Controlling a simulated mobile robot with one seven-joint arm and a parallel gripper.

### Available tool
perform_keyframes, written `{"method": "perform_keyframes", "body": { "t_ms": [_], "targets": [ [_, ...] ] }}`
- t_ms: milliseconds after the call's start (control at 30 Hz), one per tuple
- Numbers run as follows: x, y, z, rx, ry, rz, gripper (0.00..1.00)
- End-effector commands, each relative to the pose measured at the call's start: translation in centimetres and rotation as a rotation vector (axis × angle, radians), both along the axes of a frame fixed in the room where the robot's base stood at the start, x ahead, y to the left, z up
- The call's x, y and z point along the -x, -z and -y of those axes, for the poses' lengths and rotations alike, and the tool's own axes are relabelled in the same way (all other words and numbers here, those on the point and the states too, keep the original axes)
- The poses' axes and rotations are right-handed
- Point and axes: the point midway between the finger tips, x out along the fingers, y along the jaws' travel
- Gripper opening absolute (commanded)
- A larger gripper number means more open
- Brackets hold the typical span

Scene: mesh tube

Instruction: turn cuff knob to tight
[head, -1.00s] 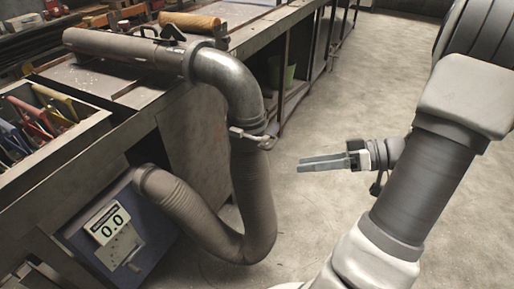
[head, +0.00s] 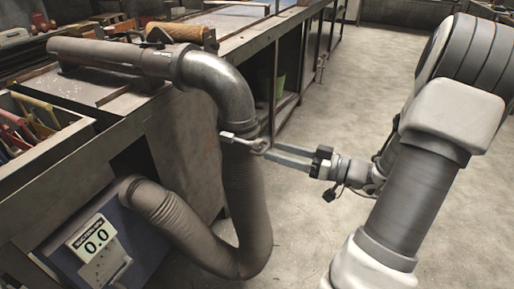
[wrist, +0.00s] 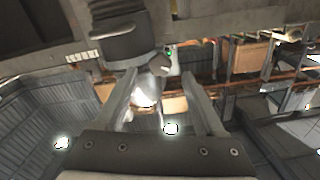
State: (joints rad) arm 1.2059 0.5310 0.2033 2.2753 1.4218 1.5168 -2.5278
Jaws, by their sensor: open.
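The knob's tight or loose mark is not readable.
The workbench (head: 130,108) carries the pipe (head: 110,57) and a tray of tools (head: 35,125). Open floor (head: 390,65) lies behind and to the right.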

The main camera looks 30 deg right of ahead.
Motion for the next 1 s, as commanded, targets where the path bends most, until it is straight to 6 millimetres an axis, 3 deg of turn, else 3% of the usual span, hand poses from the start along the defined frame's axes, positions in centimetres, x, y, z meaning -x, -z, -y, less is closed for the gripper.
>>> {"method": "perform_keyframes", "body": {
  "t_ms": [300,733,1000],
  "targets": [
    [-4.1,0.1,-3.3,0.0,-0.002,0.0,0.71],
    [-5.0,0.0,-3.9,0.001,0.0,-0.001,0.71],
    [-5.0,0.0,-3.9,0.0,0.0,-0.001,0.24]
  ]
}}
